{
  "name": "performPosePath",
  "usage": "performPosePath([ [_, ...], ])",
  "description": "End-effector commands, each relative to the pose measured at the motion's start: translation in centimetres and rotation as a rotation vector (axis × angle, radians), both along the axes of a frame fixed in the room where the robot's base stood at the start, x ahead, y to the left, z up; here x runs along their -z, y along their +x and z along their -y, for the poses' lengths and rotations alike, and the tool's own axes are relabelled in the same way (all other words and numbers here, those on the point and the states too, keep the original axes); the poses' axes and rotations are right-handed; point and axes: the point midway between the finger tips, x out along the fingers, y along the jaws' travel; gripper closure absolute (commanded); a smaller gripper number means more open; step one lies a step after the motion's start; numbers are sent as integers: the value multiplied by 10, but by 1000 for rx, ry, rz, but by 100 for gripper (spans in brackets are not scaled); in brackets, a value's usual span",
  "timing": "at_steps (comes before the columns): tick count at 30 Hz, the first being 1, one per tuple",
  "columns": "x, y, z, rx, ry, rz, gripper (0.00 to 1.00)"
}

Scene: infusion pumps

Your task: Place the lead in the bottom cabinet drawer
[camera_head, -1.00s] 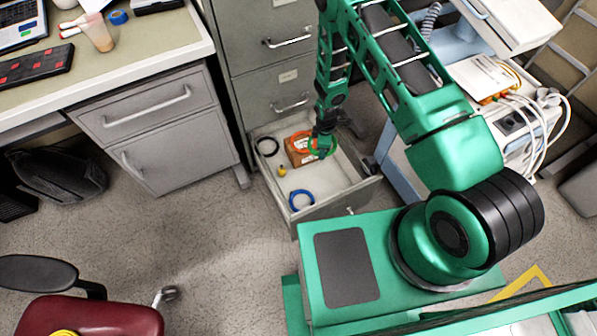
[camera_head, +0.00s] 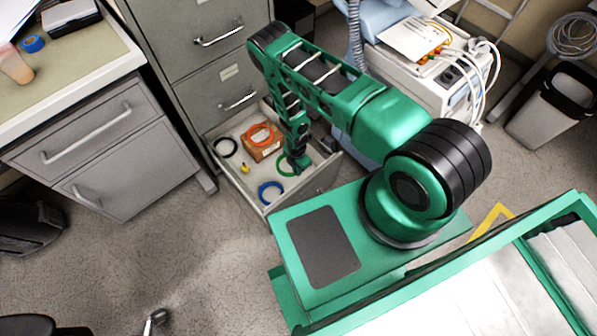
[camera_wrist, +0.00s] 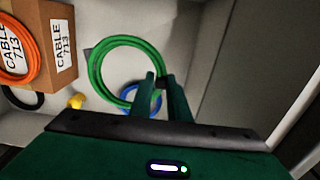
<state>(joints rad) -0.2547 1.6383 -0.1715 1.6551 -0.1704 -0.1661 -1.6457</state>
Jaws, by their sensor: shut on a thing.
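The lead is a green coiled loop (camera_wrist: 94,72), gripped on its right side in the wrist view. My gripper (camera_wrist: 160,82) is shut on it. In the head view my gripper (camera_head: 298,166) is inside the outline of the open bottom drawer (camera_head: 318,181), near its front right part. Part of the green loop (camera_head: 281,163) shows left of the gripper; my arm hides the rest. In the wrist view the loop overlaps a blue coil (camera_wrist: 141,112) and looks larger, held above the drawer floor. I cannot tell the exact height.
The drawer also holds a cardboard box (camera_head: 262,150) with an orange coil (camera_head: 261,131) on it, a black coil (camera_head: 226,153) and a small yellow item (camera_head: 245,169). The drawer's side wall is close on the right. A wheeled cart (camera_head: 425,85) stands right of the cabinet.

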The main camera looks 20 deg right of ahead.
Motion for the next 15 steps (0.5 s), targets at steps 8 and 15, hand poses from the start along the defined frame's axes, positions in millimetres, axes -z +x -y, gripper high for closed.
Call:
performPosePath([
  [8, 23, 8, 37, 2, 1, -1, 100],
  [15, 44, 8, 40, 1, 2, -2, 100],
])
